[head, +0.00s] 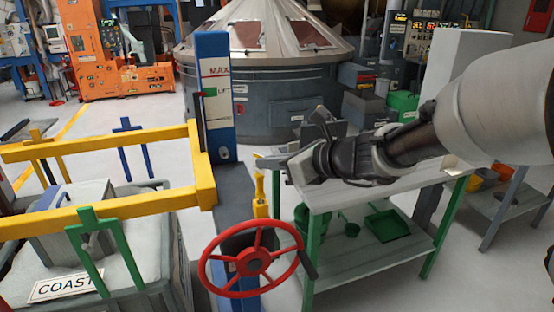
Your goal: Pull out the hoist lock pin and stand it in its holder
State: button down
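My gripper (282,160) reaches in from the right in the head view, above the left end of a grey workbench. Its fingertips point left towards the blue hoist column (216,110), and whether they are open or shut is unclear. A small upright yellow piece (260,192) stands between the column and the bench, above the red handwheel (252,262). It may be the lock pin or part of its mount; I cannot tell which. No pin holder can be made out for certain. My gripper and wrist hide part of the bench top.
A yellow frame (110,145) with green and blue hooks stands at left over a grey block marked COAST (65,287). The workbench (350,192) has green legs and a lower shelf holding green containers. A large conical machine (265,60) stands behind. Floor shows between them.

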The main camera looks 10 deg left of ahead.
jog(key=shift+f+b, duration=0.85)
jog(key=shift+f, duration=0.2)
jog(key=c, duration=2)
grip_release()
jog(key=shift+d, duration=0.1)
jog(key=p+v, duration=0.1)
jog(key=v, duration=1.6)
jog(key=shift+s+d+r+p, duration=0.1)
jog(key=shift+p, duration=0.3)
